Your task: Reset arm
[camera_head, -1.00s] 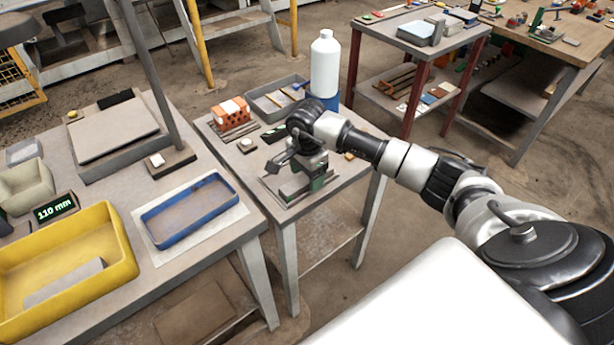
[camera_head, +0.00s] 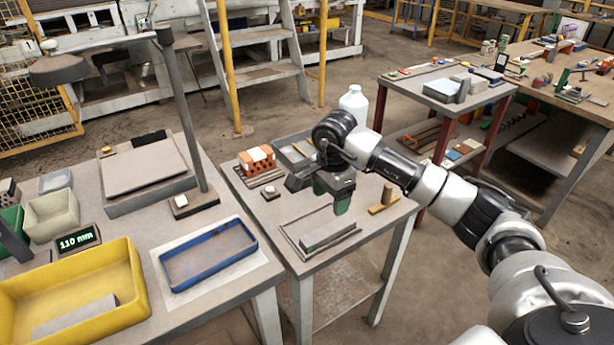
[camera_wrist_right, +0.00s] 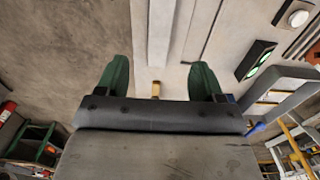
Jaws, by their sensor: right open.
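The orange hollow brick (camera_head: 257,160) sits on a small board at the back left of the small grey table (camera_head: 370,240). My right gripper (camera_head: 338,198) hangs over the middle of this table, fingers pointing down, to the right of the brick. In the right wrist view its two green fingers (camera_wrist_right: 159,80) are wide apart with nothing held between them. A grey bar (camera_head: 328,232) lies in a shallow frame on the table, in front of the gripper. My left gripper is not in view.
A wooden peg (camera_head: 386,196) stands right of the gripper. A white bottle (camera_head: 354,103) and a grey tray (camera_head: 290,150) are behind, partly hidden by my arm. A lamp post (camera_head: 182,110), a blue tray (camera_head: 208,255) and a yellow bin (camera_head: 70,290) are on the left table.

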